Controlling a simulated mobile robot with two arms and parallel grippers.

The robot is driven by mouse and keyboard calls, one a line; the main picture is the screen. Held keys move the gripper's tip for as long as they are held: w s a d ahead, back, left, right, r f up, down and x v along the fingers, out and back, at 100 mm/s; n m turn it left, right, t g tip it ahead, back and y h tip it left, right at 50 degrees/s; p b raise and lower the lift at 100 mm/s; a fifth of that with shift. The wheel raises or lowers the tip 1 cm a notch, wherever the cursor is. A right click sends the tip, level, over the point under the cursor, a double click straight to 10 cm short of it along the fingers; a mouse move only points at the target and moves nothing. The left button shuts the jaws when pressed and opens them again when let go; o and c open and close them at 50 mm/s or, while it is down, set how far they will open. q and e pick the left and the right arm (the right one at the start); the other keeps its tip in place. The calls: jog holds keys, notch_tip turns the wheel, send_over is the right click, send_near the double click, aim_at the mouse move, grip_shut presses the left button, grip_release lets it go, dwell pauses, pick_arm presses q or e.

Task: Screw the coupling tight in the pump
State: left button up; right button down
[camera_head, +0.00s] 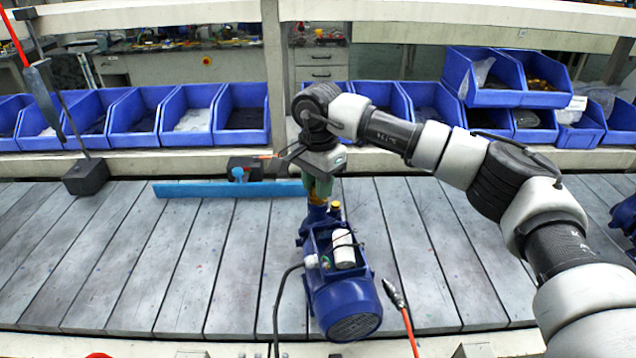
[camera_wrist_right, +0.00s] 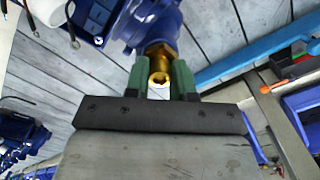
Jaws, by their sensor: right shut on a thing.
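The blue pump (camera_head: 341,277) lies on the slatted table in the middle of the head view, its motor end toward the front. The brass coupling (camera_head: 317,200) sits at the pump's far end and also shows in the right wrist view (camera_wrist_right: 159,66). My right gripper (camera_head: 320,186) comes down over the coupling from behind the pump. In the wrist view its two green fingers (camera_wrist_right: 166,80) are closed around the brass coupling, which meets the pump's blue port. How deep the thread sits is hidden. My left gripper is not in view.
A blue bar (camera_head: 229,189) lies on the table left of my right gripper, beside a black block (camera_head: 86,176). Blue bins (camera_head: 241,114) line the shelf behind. A red-cabled tool (camera_head: 395,292) lies right of the pump. The table's left side is mostly clear.

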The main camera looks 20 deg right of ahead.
jog(key=m, duration=0.3)
jog(key=m, duration=0.3)
jog(key=shift+m, duration=0.4)
jog(key=shift+m, duration=1.7)
jog(key=m, duration=0.3)
jog(key=shift+m+p, duration=0.3)
jog(key=shift+p, duration=0.05)
